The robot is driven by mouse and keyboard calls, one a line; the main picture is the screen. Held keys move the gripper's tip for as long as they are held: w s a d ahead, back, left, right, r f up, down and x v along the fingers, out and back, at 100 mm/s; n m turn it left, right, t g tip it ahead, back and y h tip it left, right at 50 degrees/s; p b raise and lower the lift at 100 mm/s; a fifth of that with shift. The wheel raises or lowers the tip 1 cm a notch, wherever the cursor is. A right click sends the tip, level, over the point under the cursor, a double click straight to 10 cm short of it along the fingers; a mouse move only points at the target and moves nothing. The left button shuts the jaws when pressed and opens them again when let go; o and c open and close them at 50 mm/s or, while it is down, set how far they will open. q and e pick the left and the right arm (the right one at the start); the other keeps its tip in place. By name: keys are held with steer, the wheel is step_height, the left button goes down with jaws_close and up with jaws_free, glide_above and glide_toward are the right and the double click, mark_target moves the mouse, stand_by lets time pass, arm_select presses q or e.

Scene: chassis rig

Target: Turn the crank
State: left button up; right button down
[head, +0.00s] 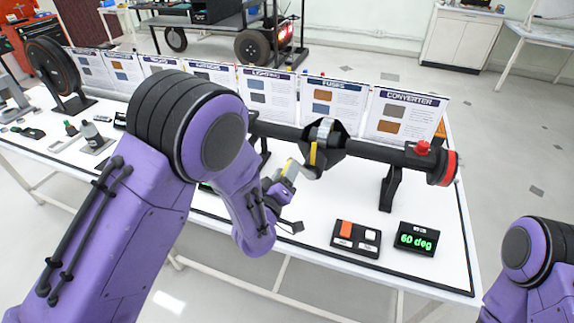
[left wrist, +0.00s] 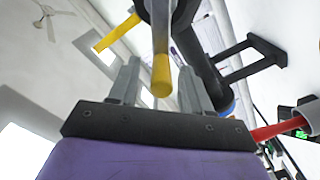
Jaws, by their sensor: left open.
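The crank hub (head: 325,135) is a black and grey piece on a horizontal black shaft (head: 375,150) over the white table. A yellow crank handle (head: 313,155) shows at the hub. In the left wrist view the yellow handle (left wrist: 161,65) points toward the camera and lies in the gap between my fingers in the picture. My left gripper (head: 291,168), also in the left wrist view (left wrist: 160,85), is open, close below and left of the hub. I see no finger touching the handle. My right gripper is out of view; only part of my right arm shows.
A display (head: 416,240) reads "60 deg", beside a switch box (head: 356,239). A red knob (head: 423,148) sits near the shaft's right end. Upright cards (head: 330,105) line the table's back.

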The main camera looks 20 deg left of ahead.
arm_select(q)
steer(key=shift+w, duration=0.7)
jaws_close()
steer(key=shift+a+f, duration=0.1)
steer(key=shift+f, duration=0.1)
steer(key=shift+a+f+n+b, duration=0.1)
steer(key=shift+f+n+b, duration=0.8)
steer(key=shift+n+b, duration=0.6)
steer(key=shift+a+f+n+b, duration=0.1)
steer(key=shift+f+n+b, duration=0.85)
steer(key=shift+n, duration=0.95)
steer(key=shift+a+f+n+b, duration=0.1)
steer(key=shift+f+n+b, duration=0.8)
steer(key=shift+n+b, duration=0.6)
steer(key=shift+n, duration=0.3)
